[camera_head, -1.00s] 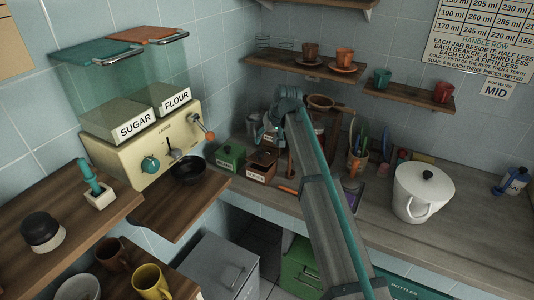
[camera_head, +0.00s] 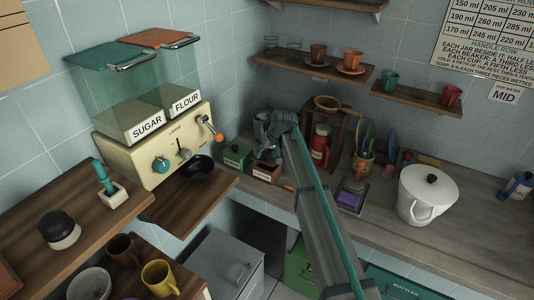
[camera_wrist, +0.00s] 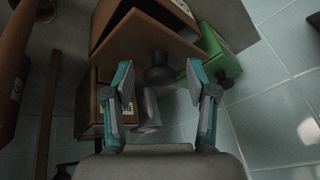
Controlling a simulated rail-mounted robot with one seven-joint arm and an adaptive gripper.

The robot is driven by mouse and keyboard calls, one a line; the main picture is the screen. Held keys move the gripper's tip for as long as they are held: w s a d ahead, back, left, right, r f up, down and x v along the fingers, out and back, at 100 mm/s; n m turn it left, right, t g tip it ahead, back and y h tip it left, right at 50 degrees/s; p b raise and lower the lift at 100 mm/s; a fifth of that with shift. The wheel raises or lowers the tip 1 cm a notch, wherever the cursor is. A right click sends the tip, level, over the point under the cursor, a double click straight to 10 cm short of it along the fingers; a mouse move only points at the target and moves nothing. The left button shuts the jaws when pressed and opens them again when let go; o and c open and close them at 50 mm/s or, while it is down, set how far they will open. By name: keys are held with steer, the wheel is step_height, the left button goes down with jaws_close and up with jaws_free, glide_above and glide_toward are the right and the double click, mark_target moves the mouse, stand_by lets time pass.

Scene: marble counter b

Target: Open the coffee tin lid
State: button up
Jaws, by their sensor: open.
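The coffee tin (camera_head: 267,171) is a small brown box with a white label on the counter, right of a green tin. In the wrist view its brown lid (camera_wrist: 137,42) carries a dark round knob (camera_wrist: 160,74). The lid appears tilted away from the box, with a dark gap beside it; how far is hard to tell. My gripper (camera_wrist: 158,82) is open, its fingers apart on either side of the knob in the picture. I cannot tell whether it touches the lid. In the head view my wrist hides part of the tin.
The green tin (camera_head: 236,157) stands close beside it; it also shows in the wrist view (camera_wrist: 211,55). A red container (camera_head: 320,146) stands right of my arm. A purple-topped item (camera_head: 351,194) and a white lidded pot (camera_head: 426,194) are farther right. Shelves hang above.

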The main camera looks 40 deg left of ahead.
steer(key=shift+c, duration=0.3)
jaws_close()
